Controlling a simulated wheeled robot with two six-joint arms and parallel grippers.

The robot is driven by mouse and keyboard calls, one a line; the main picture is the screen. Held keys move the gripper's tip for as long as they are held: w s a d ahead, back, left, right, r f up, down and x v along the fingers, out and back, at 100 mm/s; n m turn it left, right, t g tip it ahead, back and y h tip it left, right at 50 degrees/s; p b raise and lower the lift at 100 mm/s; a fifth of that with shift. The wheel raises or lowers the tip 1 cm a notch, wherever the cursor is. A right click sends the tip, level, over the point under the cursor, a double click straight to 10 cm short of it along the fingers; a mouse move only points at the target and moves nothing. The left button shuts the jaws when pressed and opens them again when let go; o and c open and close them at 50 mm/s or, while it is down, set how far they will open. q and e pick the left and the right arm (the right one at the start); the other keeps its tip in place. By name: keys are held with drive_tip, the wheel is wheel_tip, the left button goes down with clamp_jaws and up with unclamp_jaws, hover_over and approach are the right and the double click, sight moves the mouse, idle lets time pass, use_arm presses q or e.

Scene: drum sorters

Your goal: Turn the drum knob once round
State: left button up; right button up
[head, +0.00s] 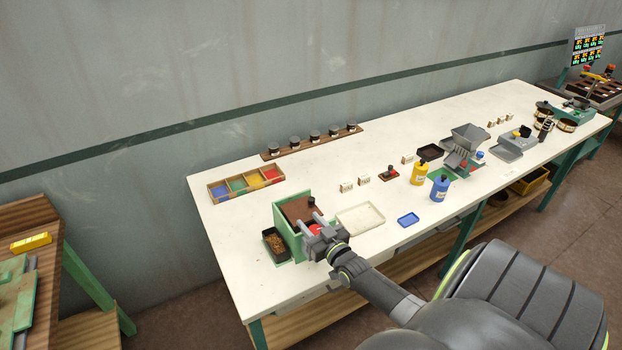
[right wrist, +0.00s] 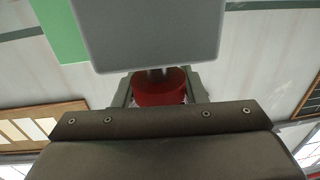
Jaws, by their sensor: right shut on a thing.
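The drum sorter is a green-framed box (head: 281,232) with a brown top at the left front of the white table in the head view. A red knob (right wrist: 160,88) sits between the jaws of my right gripper (head: 318,229), which is shut on it at the sorter's right side. The red knob also shows in the right wrist view, partly hidden by a grey block in front of it. A dark tray with brown contents (head: 272,240) stands at the sorter's left. My left gripper is not in view.
An empty cream tray (head: 342,229) lies close to the right of my gripper. A sectioned colour box (head: 211,194) and a rack of dark-topped jars (head: 267,155) stand behind. Yellow (head: 418,175) and blue (head: 439,189) bottles stand farther right.

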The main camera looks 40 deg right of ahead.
drive_tip(key=shift+s+d+f+m+g+h, duration=0.15)
drive_tip(key=shift+f+m+g+h, duration=0.1)
drive_tip(key=shift+m+h, duration=0.25)
drive_tip(key=shift+s+a+f+m+g+h, duration=0.15)
drive_tip(key=shift+f+m+h, duration=0.15)
drive_tip(key=shift+h, duration=0.4)
drive_tip(key=shift+s+d+m+g+h+p, duration=0.15)
drive_tip(key=shift+m+g+h, duration=0.65)
drive_tip(key=shift+h, duration=0.45)
drive_tip(key=shift+w+d+m+g+h+p, duration=0.15)
drive_tip(key=shift+m+g+h, duration=0.35)
drive_tip(key=shift+m+h, duration=0.65)
drive_tip(key=m+g+h, duration=0.2)
drive_tip(key=g+h, duration=0.1)
drive_tip(key=m+g+h, duration=0.1)
drive_tip(key=shift+s+d+m+h, duration=0.2)
drive_tip(key=shift+s+m+h, duration=0.1)
drive_tip(key=shift+m, duration=0.05)
drive_tip(key=shift+s+d+m+g+h, duration=0.15)
drive_tip(key=shift+m+g+h, duration=0.45)
drive_tip(key=shift+g, duration=0.4)
drive_tip(key=shift+s+m+g+h, duration=0.1)
drive_tip(key=shift+m+g+h, duration=0.3)
drive_tip(key=shift+m+g, duration=0.45)
drive_tip(key=shift+g, duration=0.25)
drive_tip(key=o, duration=0.7)
drive_tip(key=shift+o, duration=1.4)
drive_tip(key=shift+w+r, duration=0.1)
